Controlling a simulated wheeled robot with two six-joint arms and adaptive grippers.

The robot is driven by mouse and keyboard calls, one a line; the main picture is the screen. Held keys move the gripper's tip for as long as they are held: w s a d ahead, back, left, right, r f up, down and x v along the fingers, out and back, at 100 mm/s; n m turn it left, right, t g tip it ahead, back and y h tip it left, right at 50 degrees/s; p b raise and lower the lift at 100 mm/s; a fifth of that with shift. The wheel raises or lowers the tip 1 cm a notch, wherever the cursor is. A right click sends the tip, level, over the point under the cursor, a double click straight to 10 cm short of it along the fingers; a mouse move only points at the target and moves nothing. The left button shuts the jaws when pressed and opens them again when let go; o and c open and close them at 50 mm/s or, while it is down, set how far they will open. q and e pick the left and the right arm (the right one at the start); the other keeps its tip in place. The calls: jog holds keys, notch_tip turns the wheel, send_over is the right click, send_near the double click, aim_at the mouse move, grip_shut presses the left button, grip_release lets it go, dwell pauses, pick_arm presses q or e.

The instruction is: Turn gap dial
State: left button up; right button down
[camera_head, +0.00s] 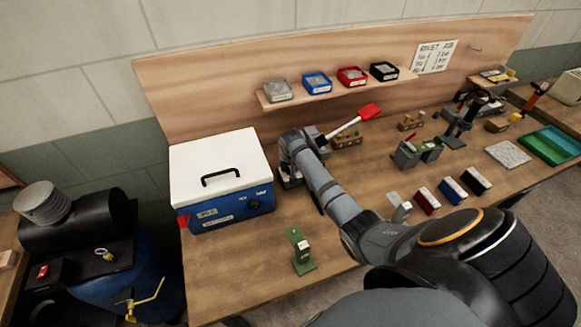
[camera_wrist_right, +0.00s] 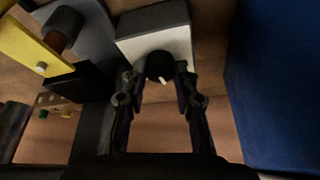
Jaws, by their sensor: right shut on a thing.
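The gap dial (camera_wrist_right: 160,65) is a round black knob with a short white mark, on the pale front face of a grey box (camera_wrist_right: 150,18) in the right wrist view. My right gripper (camera_wrist_right: 158,76) has its two fingers closed around the sides of the dial. The mark points down and slightly right. In the head view my right gripper (camera_head: 289,180) is beside the white-lidded blue box, and my own arm hides the dial. My left gripper is not in view.
The white-lidded blue box (camera_head: 222,170) stands close left of my right gripper; a blue wall (camera_wrist_right: 275,85) fills the right of the wrist view. A green stand (camera_head: 302,252) is at the bench front. Red, blue and black blocks (camera_head: 451,190) lie to the right.

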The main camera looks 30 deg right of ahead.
jog(key=shift+m+h, duration=0.3)
jog(key=shift+m, duration=0.2)
jog(key=c, duration=1)
grip_release()
jog(key=shift+w, duration=0.1)
jog(key=shift+r, duration=0.15)
jog(key=v, duration=1.1)
jog(key=shift+r, duration=0.35)
jog(key=shift+f, duration=0.1)
